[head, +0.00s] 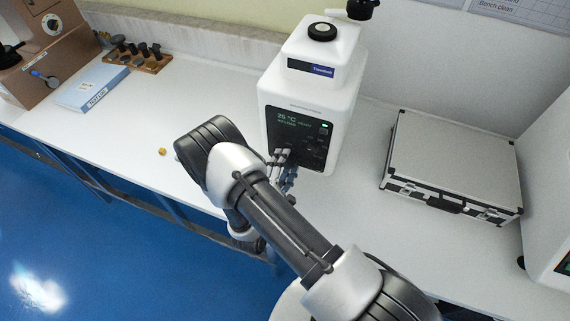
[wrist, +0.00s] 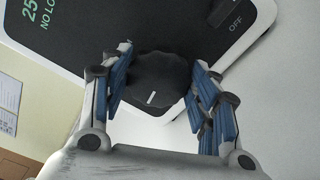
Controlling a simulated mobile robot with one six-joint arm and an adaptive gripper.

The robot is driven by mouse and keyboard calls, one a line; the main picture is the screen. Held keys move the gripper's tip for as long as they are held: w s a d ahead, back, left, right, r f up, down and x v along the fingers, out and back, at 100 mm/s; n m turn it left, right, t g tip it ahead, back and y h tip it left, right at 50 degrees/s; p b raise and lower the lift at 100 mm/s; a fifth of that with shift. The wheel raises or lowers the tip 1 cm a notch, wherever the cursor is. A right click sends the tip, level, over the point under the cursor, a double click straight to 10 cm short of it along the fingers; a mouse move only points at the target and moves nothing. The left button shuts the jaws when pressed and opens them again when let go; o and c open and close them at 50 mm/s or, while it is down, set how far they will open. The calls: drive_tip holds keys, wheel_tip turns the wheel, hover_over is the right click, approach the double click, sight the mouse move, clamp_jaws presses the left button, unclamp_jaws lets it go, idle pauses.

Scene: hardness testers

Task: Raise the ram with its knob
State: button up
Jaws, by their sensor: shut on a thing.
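A white tester (head: 308,92) with a black front panel stands on the bench in the middle of the head view. Its screen shows 25 °C and a small green light. My gripper (head: 283,158) is at the lower part of this panel. In the wrist view, a round black knob (wrist: 158,84) with a white pointer line sits between the blue-padded fingers of my gripper (wrist: 162,66), which is shut on it. The knob is hidden in the head view. A second dark knob (wrist: 224,12) marked OFF shows beyond the right finger. I cannot make out a ram.
A silver case (head: 455,155) lies on the bench to the right, with another white machine (head: 552,200) beyond it. At left are a blue box (head: 92,87), a wooden block with dark pieces (head: 137,57) and a brown machine (head: 45,50). A small yellow piece (head: 162,152) lies near the bench edge.

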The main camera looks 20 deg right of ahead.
drive_tip(key=o, duration=1.1)
drive_tip(key=shift+c, duration=0.2)
drive_tip(key=v, duration=1.2)
